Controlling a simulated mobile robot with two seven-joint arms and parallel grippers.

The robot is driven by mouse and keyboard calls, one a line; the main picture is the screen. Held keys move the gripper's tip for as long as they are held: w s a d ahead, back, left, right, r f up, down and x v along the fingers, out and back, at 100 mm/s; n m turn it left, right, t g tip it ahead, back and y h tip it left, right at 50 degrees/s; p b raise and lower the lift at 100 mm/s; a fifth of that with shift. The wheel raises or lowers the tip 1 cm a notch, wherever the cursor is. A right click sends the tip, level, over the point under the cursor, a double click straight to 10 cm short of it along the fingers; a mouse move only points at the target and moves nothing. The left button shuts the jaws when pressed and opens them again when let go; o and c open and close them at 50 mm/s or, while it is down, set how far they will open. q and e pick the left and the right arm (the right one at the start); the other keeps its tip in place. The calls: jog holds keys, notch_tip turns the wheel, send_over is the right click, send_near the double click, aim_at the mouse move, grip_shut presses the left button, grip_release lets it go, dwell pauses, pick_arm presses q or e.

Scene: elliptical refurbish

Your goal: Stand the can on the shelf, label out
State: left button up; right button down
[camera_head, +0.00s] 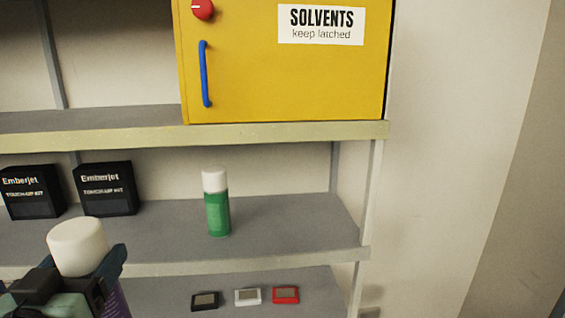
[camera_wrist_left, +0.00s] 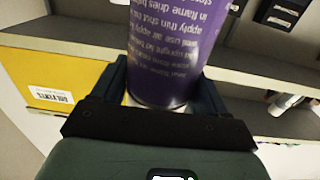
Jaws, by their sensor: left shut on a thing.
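The can is purple with a white cap (camera_head: 77,245). In the head view it stands roughly upright in my left gripper (camera_head: 72,278) at the lower left, in front of the shelves, with a strip of its purple body (camera_head: 118,303) showing. My left gripper is shut on it. In the left wrist view the purple body (camera_wrist_left: 170,45) fills the upper middle between the fingers, with small print facing the camera. The front label is not visible. The middle shelf (camera_head: 290,222) holds a green can (camera_head: 217,213) with a white cap. My right gripper is not in view.
Two black Emberjet boxes (camera_head: 105,190) stand at the left of the middle shelf, with bare space between them and the green can. A yellow solvents cabinet (camera_head: 285,80) sits above. Three small devices (camera_head: 247,297) lie on the lower shelf. An upright post (camera_head: 367,195) bounds the right side.

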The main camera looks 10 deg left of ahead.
pick_arm(q)
jog(key=w+f+p, duration=0.1)
jog(key=w+f, duration=1.8)
jog(key=f, duration=0.4)
jog(key=w+d+f+m+h, duration=0.1)
jog(key=d+f+h, duration=0.1)
jog(key=d+f, duration=0.45)
jog(key=w+d+f+m+h, duration=0.15)
jog(key=d+f, duration=0.25)
jog(key=f, duration=0.5)
jog(key=s+d+f+h, duration=0.1)
jog(key=s+d+f, duration=0.4)
jog(key=f, duration=0.6)
jog(key=s+m, duration=0.1)
jog(key=s, duration=0.1)
jog(key=shift+s+d+t+h+p, duration=0.15)
jog(key=shift+s+t+h+p, duration=0.15)
jog(key=shift+t+h+p, duration=0.1)
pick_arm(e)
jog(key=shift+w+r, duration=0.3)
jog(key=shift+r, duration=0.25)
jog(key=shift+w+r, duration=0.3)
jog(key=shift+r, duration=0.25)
